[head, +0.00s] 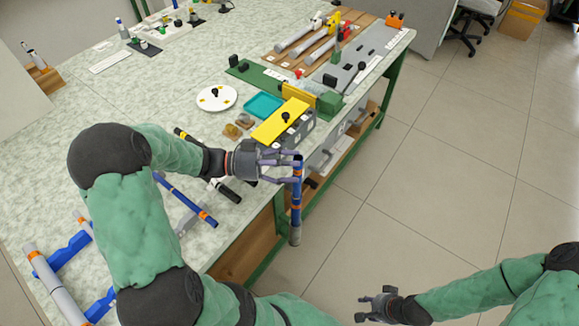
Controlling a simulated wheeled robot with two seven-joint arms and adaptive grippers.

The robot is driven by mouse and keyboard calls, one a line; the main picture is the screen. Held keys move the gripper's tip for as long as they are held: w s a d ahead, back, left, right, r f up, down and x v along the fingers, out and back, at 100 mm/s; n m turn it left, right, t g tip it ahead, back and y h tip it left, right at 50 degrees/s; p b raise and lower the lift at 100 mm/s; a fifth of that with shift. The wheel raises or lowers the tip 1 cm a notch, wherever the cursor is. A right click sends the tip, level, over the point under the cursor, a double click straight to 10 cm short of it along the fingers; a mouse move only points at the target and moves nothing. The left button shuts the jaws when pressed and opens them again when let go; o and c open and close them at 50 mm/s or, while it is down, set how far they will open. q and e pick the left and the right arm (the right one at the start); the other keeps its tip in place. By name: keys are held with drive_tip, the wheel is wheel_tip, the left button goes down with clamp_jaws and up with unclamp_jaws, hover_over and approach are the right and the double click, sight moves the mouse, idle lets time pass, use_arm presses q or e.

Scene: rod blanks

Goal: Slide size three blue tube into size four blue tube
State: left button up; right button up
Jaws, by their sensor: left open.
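A blue tube (296,208) with orange bands and a grey lower end stands upright off the table's front edge. My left gripper (297,170) is at its upper part, with fingers around or beside it; the fingers are open, and I cannot tell whether they touch it. A second blue tube (184,199) with an orange band near its lower right end lies slantwise on the table, partly hidden by my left arm. No size marks are readable, so I cannot tell which tube is which size. My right gripper (366,306) is low over the floor, empty, with fingers apart.
A grey tube (51,280) with an orange band lies near blue supports (66,252) at lower left. A black rod (226,191) lies near the table edge. A yellow-topped block (281,122), teal tray (263,105) and white disc (216,98) stand beyond.

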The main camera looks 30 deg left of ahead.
use_arm(q)
wheel_tip(320, 180, up, 9)
idle(0.3)
drive_tip(key=shift+f, duration=0.1)
idle(0.4)
